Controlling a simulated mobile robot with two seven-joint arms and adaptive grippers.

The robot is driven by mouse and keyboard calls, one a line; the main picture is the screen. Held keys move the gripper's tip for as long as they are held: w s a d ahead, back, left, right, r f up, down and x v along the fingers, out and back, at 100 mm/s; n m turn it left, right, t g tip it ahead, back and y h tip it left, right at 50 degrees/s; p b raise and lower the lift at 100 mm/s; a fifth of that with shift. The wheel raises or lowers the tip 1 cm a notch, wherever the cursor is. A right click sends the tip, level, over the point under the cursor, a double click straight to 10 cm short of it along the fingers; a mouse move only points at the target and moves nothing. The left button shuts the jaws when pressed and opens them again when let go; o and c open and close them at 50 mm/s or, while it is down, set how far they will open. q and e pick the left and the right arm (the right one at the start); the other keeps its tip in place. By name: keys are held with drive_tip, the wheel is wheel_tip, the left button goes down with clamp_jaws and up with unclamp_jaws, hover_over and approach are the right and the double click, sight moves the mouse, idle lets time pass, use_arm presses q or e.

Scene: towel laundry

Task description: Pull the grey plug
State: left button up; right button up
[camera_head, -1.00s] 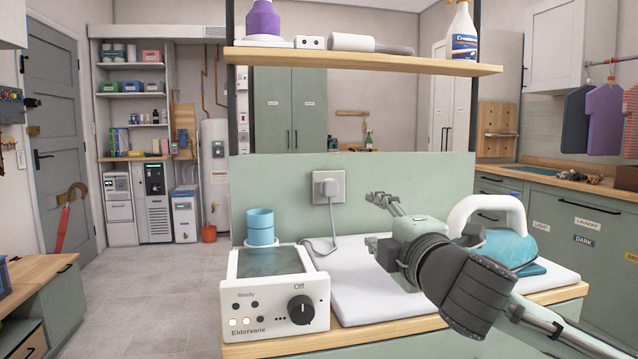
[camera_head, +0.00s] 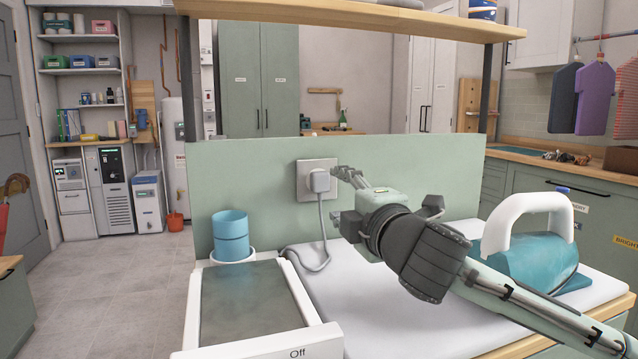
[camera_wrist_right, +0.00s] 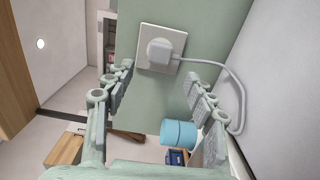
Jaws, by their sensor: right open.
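The grey plug (camera_head: 320,181) sits in a square wall socket (camera_head: 302,178) on the green back panel, its cable (camera_head: 322,235) hanging down to the white surface. My right gripper (camera_head: 345,195) comes in from the right in the head view, its fingertips close beside the plug's right side. In the right wrist view, the plug (camera_wrist_right: 159,50) lies ahead of my open right gripper (camera_wrist_right: 165,85), beyond and between the two fingers. The fingers are apart and empty; I see no contact. My left gripper is not in view.
A white device with a grey-topped tray (camera_head: 255,300) stands at the front, with a blue cup (camera_head: 231,236) behind it. A teal iron with a white handle (camera_head: 530,245) is at the right. A wooden shelf (camera_head: 350,20) hangs above.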

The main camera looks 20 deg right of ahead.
sight(322, 188)
drive_tip(key=w, duration=0.5)
drive_tip(key=shift+w+a, duration=0.1)
drive_tip(key=shift+w, duration=0.1)
drive_tip(key=w, duration=0.2)
drive_tip(key=shift+w+p, duration=0.3)
drive_tip(key=shift+p, duration=0.05)
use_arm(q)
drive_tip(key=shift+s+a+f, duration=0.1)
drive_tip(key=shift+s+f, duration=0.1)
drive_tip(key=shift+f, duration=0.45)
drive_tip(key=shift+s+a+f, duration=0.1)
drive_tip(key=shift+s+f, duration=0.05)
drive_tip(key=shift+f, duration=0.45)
use_arm(e)
drive_tip(key=shift+w, duration=0.45)
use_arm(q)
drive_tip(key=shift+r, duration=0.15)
use_arm(e)
drive_tip(key=shift+f, duration=0.5)
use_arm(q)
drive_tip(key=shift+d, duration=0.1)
use_arm(e)
drive_tip(key=shift+c, duration=0.5)
clamp_jaws()
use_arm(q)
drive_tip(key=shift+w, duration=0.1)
use_arm(e)
drive_tip(key=shift+r, duration=0.1)
